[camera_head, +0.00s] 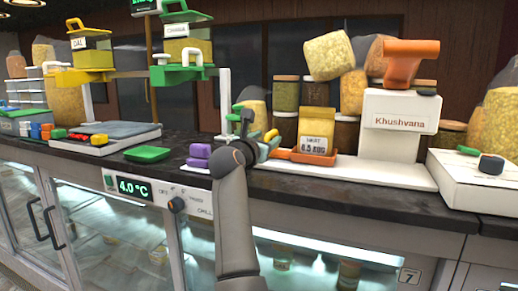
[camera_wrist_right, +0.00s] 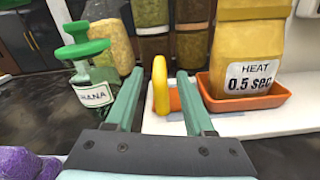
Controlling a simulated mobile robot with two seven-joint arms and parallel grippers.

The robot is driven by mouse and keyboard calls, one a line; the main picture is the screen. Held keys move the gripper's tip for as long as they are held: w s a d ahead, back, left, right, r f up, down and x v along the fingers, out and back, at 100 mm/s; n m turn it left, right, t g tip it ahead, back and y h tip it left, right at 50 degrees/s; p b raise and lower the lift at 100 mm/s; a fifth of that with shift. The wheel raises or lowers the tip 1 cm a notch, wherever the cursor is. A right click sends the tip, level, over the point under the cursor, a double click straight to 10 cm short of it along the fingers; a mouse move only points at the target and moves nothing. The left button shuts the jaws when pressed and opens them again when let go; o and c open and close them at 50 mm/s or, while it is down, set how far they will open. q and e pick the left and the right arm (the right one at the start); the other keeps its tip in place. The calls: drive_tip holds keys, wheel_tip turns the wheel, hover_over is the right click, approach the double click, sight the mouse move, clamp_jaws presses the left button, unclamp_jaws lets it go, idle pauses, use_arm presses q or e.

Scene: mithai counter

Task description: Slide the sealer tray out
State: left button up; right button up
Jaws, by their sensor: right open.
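The sealer tray (camera_head: 318,158) is a shallow orange tray on the white base of the Khushvana sealer (camera_head: 398,130). A yellow packet (camera_head: 317,122) with a "HEAT 0.5 sec" label stands in it. In the right wrist view the tray (camera_wrist_right: 270,102) is just right of my fingers. An orange part (camera_wrist_right: 177,101) shows between the fingers, behind a yellow upright piece (camera_wrist_right: 161,85). My right gripper (camera_wrist_right: 159,78) is open, its fingers on either side of the yellow piece. In the head view my right gripper (camera_head: 268,144) is left of the tray, partly hidden by its wrist.
A green-topped bottle (camera_wrist_right: 88,85) stands close left of my fingers. Jars (camera_head: 286,95) stand behind. A white box (camera_head: 468,175) is at the right.

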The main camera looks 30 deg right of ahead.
drive_tip(key=shift+b+v, duration=0.5)
drive_tip(key=shift+v, duration=2.2)
drive_tip(key=shift+d, duration=0.1)
